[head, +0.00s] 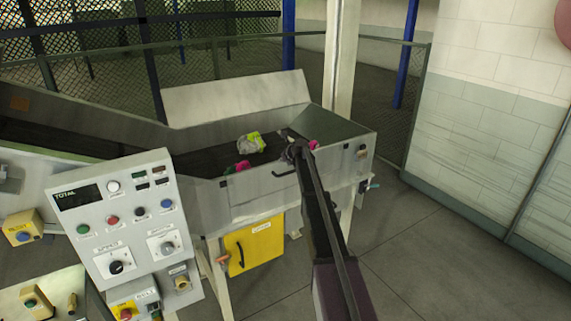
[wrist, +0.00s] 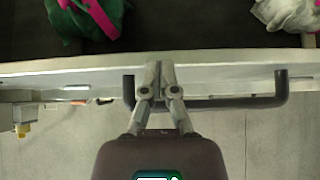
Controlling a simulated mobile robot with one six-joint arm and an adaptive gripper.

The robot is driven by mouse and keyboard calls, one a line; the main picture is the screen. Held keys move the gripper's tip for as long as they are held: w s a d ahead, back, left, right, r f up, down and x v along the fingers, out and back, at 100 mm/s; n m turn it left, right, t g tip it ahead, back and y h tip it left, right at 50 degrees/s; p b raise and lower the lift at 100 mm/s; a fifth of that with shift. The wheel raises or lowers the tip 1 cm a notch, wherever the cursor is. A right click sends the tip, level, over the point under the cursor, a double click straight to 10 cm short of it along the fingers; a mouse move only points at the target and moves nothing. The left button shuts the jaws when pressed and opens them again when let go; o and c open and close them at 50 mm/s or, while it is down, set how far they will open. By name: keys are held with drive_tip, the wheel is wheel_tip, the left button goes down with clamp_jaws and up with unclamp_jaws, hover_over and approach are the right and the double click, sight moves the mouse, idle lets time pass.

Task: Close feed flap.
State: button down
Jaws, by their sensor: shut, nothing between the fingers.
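A grey metal front panel (head: 250,190) borders the dark feed trough. It carries a dark bar handle (head: 284,174), which also shows in the wrist view (wrist: 235,103). The frames do not settle whether this panel is the feed flap. My gripper (head: 293,145) is at the panel's top edge, by the handle. In the wrist view my gripper (wrist: 159,68) has its fingers together and empty. They overlap the left part of the handle, hiding some of the bar; I cannot tell whether they touch it.
A crumpled pale and yellow-green bag (head: 251,143) and a green and pink bag (head: 238,167) lie in the trough. A pale panel (head: 235,98) slopes up behind. A control console (head: 125,220) stands left and a yellow door (head: 254,243) below. Floor at right is clear.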

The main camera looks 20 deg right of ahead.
drive_tip(key=shift+w+a+r, duration=0.15)
drive_tip(key=shift+w+r, duration=0.05)
drive_tip(key=shift+w, duration=0.2)
drive_tip(key=shift+s, duration=0.15)
drive_tip(key=p+v, duration=0.3)
drive_tip(key=v, duration=0.1)
drive_tip(key=shift+r+p, duration=0.15)
drive_tip(key=shift+p, duration=0.2)
wheel_tip(320, 180, up, 6)
drive_tip(key=w+p, duration=0.2)
drive_tip(key=p, duration=0.4)
drive_tip(key=shift+r, duration=0.2)
